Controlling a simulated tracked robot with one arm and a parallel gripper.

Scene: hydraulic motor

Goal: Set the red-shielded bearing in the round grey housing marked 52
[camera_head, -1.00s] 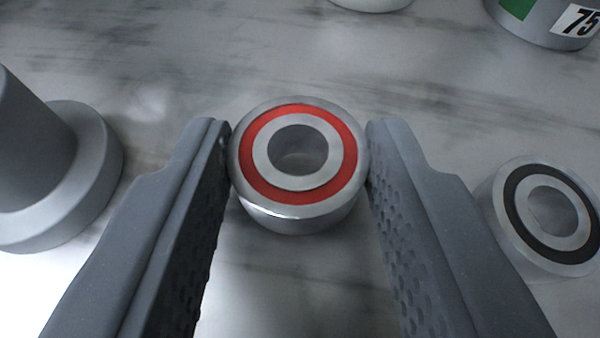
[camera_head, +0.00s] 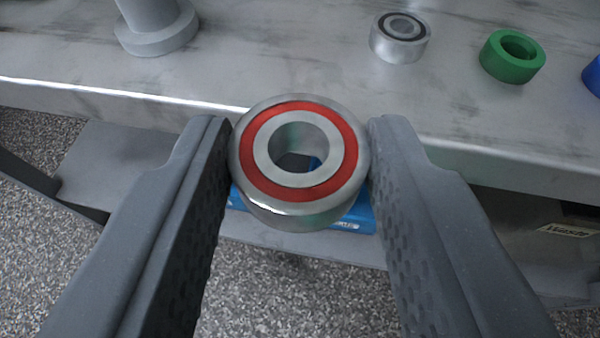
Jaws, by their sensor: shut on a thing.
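The red-shielded bearing (camera_head: 300,205) is a silver ring with a red shield and an open bore, seen from above at a slant. My gripper (camera_head: 300,155) is shut on it, one finger on each side, near the fingertips. The bearing is held in the air, in front of the table's near edge and above the floor area. The round grey housing marked 52 is not seen in this view.
The marbled table (camera_head: 290,60) lies beyond, its front edge crossing the view. On it stand a grey flanged part (camera_head: 157,35), a black-shielded bearing (camera_head: 400,45), a green ring (camera_head: 512,62) and a blue thing (camera_head: 594,75). A blue object (camera_head: 350,215) and a bin labelled "Waste" (camera_head: 520,235) are below.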

